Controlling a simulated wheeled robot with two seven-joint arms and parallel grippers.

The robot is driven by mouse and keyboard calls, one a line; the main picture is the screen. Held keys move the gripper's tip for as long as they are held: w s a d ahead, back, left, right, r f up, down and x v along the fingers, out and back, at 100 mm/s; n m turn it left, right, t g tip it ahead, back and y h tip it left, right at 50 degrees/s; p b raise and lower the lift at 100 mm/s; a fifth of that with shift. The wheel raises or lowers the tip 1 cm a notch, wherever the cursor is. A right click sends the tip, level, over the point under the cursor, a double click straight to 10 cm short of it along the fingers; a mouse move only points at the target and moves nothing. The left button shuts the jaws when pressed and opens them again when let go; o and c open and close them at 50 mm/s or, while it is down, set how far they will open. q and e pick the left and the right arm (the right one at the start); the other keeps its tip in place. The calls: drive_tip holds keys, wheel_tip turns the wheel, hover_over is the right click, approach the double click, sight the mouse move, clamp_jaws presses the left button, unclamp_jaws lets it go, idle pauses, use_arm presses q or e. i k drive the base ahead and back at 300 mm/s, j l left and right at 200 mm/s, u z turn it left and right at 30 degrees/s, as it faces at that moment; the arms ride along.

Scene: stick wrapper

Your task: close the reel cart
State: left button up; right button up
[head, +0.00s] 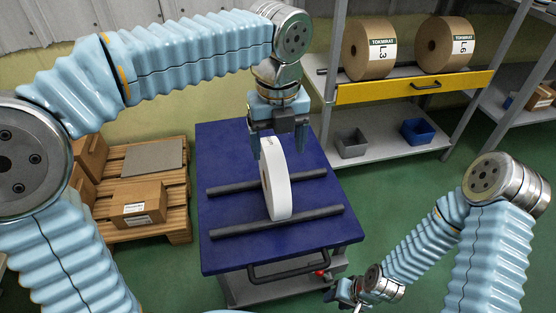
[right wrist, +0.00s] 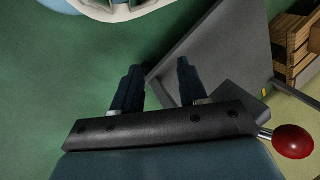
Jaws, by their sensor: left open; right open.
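The reel cart (head: 225,160) has a blue top with two dark bars across it and a black handle (head: 300,266) on its front. A white reel (head: 276,182) stands upright on the cart, across the bars. My left gripper (head: 279,145) is open over the reel's top, one finger on each side; I cannot tell if they touch it. A red knob (head: 322,273) sits below the cart's front edge. My right gripper (head: 337,291) is open and low by the cart's front right. In the right wrist view, its fingers (right wrist: 157,75) are apart and empty, with the red knob (right wrist: 293,141) at the right.
A pallet (head: 170,220) with cardboard boxes (head: 139,203) stands left of the cart.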

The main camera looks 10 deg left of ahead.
sight(255, 258)
drive_tip(key=k, duration=1)
